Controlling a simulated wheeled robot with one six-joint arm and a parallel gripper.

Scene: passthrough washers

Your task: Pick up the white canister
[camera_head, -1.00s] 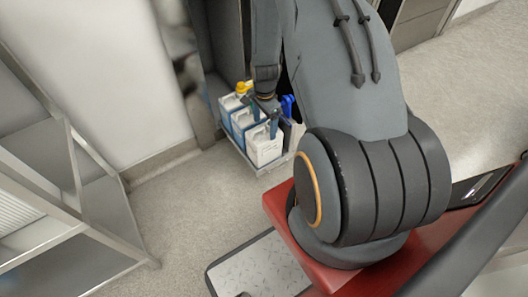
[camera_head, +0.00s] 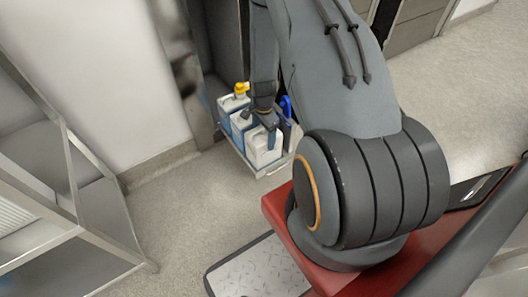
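The front white canister (camera_head: 262,152) is nearest me. My gripper (camera_head: 258,125) points down at the top of the front canister. Its two dark fingers look spread, one on the near right side and one towards the middle canister. I cannot tell whether they touch the canister. My wrist hides part of the canister tops.
A blue item (camera_head: 287,106) sits in the tray right of my gripper. A metal shelf rack (camera_head: 78,185) stands at left, by a white wall (camera_head: 100,75). The floor (camera_head: 190,205) between rack and tray is clear.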

